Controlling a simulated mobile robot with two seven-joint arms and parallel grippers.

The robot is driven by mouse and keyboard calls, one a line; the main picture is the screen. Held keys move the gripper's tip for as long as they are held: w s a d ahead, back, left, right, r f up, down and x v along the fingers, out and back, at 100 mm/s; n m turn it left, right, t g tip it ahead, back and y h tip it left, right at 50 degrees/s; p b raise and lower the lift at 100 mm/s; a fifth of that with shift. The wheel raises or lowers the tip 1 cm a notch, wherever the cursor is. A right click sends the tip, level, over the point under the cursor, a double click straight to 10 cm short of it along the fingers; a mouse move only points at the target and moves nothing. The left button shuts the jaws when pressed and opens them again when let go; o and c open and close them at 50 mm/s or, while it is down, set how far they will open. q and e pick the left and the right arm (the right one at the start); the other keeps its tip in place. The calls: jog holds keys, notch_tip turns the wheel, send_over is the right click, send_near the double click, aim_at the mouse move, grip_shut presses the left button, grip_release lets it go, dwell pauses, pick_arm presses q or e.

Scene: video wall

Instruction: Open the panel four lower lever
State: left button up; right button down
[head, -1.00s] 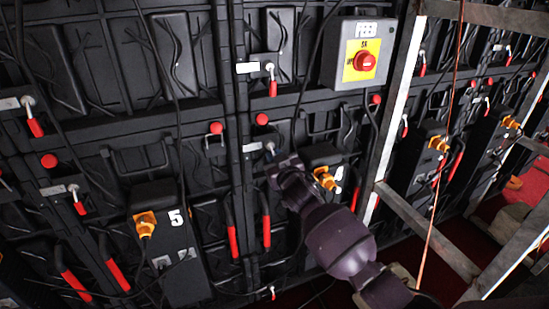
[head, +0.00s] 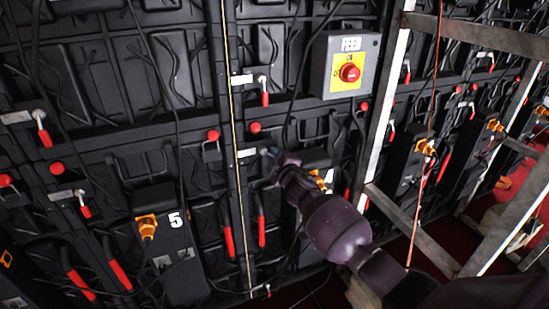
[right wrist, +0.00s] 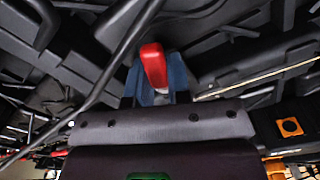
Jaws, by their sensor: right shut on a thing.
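The panel four lower lever is a red-tipped handle (right wrist: 153,62) in the right wrist view. It lies between the two blue fingers of my right gripper (right wrist: 157,80), which is shut on it. In the head view my right gripper (head: 271,158) is at the right end of a small pale latch plate (head: 248,153) and hides most of the lever. The box of panel four (head: 317,160) is mostly hidden behind my right arm. My left gripper is not in view.
A grey FEED box (head: 344,65) with a red knob is above my right arm. A metal frame post (head: 386,120) stands right of it. The box marked 5 (head: 165,245) is at lower left. Black cables hang over the wall, and a thin pale line (head: 237,130) runs beside the latch plate.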

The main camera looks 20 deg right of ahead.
jog(key=n, duration=0.1)
jog(key=r+n, duration=0.1)
jog(key=n, duration=0.1)
jog(key=shift+d+p, duration=0.1)
jog(key=shift+p, duration=0.25)
jog(key=shift+r+n, duration=0.15)
jog(key=shift+n, duration=0.85)
jog(key=c, duration=1.1)
grip_release()
jog(key=shift+o, duration=0.2)
jog(key=shift+s, duration=0.15)
